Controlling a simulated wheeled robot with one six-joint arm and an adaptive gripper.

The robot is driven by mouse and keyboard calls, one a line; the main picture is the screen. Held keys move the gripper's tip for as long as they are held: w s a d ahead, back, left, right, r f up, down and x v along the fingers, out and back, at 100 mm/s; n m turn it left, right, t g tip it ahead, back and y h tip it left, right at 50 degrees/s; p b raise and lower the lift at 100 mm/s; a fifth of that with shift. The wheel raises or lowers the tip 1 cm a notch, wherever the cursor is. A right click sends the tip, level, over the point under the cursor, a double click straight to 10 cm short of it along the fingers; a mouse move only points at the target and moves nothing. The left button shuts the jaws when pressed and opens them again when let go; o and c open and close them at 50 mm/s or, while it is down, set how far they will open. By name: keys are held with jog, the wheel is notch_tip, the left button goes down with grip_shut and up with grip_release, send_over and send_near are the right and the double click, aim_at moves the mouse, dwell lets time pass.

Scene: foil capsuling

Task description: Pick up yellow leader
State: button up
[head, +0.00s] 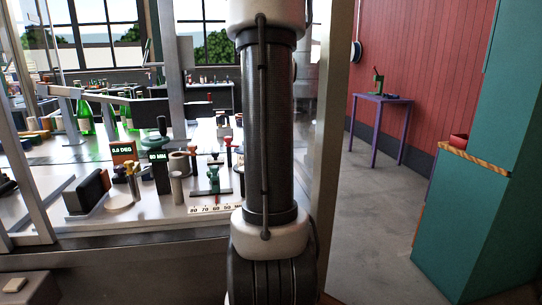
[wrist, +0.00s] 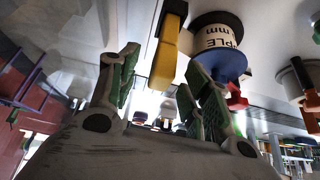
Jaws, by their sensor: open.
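A yellow bar-shaped piece (wrist: 165,58), which looks like the yellow leader, shows in the upper middle of the wrist view. A dark part joins its upper end in the picture. My gripper (wrist: 160,72) is open, with green-padded fingers to the left and right of the yellow piece in the picture. No contact shows, and I cannot tell how deep it sits between the fingers. In the head view my arm covers the middle, and my gripper is hidden; I cannot pick out the yellow piece there with certainty.
A labelled spool (wrist: 215,40) with a blue flange sits close to the right finger. A red part (wrist: 236,98) lies beyond it. In the head view the bench (head: 130,220) is crowded with small fixtures and digital readouts. A purple table (head: 382,100) stands right, with clear floor before it.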

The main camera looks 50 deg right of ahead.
jog(key=shift+x, duration=1.5)
jog(key=shift+w, duration=0.1)
grip_shut()
jog(key=shift+r, duration=0.1)
notch_tip(320, 180, up, 28)
